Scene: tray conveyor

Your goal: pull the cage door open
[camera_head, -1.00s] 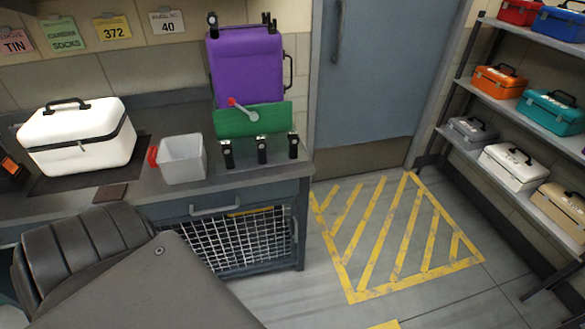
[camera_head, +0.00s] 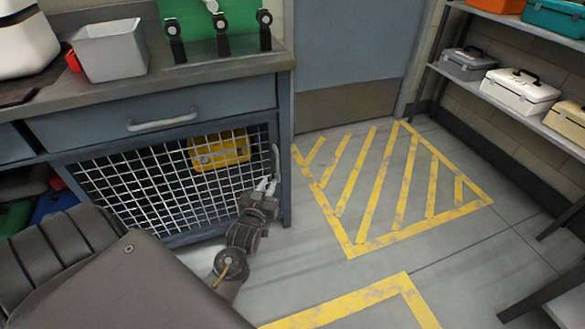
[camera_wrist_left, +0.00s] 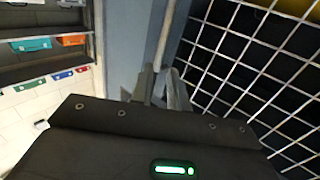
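The cage door (camera_head: 150,190) is a white wire mesh in a grey frame under the bench, and it is shut. A pale vertical handle (camera_head: 276,160) stands at its right edge; it shows in the left wrist view as a light bar (camera_wrist_left: 166,35). My left gripper (camera_head: 267,185) is just in front of the lower handle. In the left wrist view its two fingers (camera_wrist_left: 160,85) are slightly apart, with the bar lined up between or just beyond their tips. Contact cannot be made out. My right gripper is out of view.
A yellow case (camera_head: 219,151) sits behind the mesh. Above the door is a drawer with a grey handle (camera_head: 162,121). A grey bin (camera_head: 110,52) stands on the bench. The floor right of the cabinet, with yellow stripes (camera_head: 405,190), is clear. Shelves with toolboxes (camera_head: 522,91) stand at right.

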